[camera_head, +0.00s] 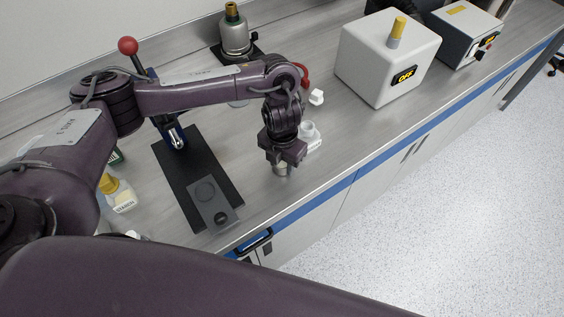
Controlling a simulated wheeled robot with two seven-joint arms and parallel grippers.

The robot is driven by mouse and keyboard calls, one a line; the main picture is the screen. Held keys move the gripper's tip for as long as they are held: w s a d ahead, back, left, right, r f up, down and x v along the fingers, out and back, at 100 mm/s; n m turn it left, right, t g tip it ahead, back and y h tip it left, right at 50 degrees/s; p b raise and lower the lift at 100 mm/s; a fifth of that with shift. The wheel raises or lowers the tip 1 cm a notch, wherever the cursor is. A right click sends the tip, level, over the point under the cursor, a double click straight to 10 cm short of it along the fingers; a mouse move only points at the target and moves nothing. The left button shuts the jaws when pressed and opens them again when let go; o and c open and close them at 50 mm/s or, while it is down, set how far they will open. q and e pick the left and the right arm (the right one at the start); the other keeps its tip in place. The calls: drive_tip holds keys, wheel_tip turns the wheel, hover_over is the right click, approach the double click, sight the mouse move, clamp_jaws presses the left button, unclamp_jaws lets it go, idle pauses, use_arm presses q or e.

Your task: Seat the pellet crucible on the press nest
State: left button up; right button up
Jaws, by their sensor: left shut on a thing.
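My left gripper (283,160) points down over the bench and is shut on a small metallic cup, which looks like the pellet crucible (281,170). Only the lower part of the crucible shows below the fingers. I cannot tell whether it touches the bench. The press has a black base plate (179,173) and a lever with a red ball (128,46); my arm partly hides it. A grey block with round marks, which looks like the press nest (222,213), lies at the near end of the base, left of and nearer than the gripper. My right gripper is not in view.
A white holder (313,143) stands right behind the gripper, with a small white piece (316,97) farther back. A white box marked OFF (388,58) stands to the right. A yellow-capped bottle (117,191) stands left of the press. Bare bench separates gripper and press.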

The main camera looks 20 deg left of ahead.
use_arm(q)
wheel_tip(320, 180, up, 20)
drive_tip(key=p, duration=0.1)
drive_tip(key=shift+f, duration=0.15)
idle(0.3)
drive_tip(key=o, duration=0.4)
clamp_jaws()
